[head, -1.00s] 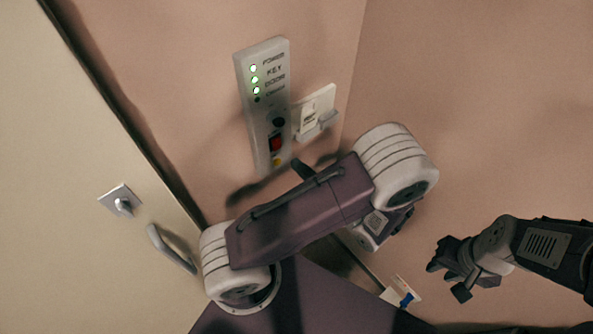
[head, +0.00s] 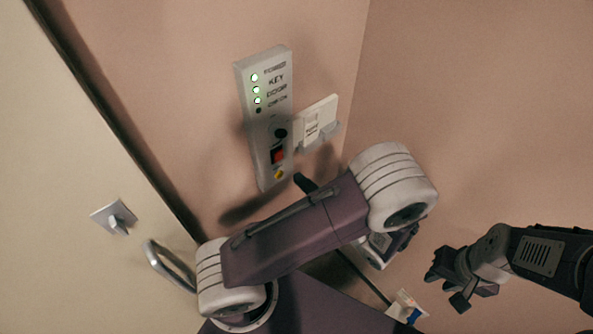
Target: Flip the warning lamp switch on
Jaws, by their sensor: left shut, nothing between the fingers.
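A pale grey control panel (head: 262,115) is mounted on the pink wall. It has several indicator lights at the top, three of them lit and the lowest dark. Below them are a dark round key spot, a red rocker switch (head: 278,155) and a yellow button (head: 279,174). A white wall plate with a switch (head: 312,127) is just right of the panel. I cannot tell which one is for the warning lamp. The dark tip of my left gripper (head: 305,184) shows just right of the yellow button; the rest is hidden behind my arm. My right gripper (head: 447,287) is open and empty at the right.
A cream door (head: 70,180) with a lock plate (head: 115,217) and a metal handle (head: 168,265) stands at the left. The right wall is bare.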

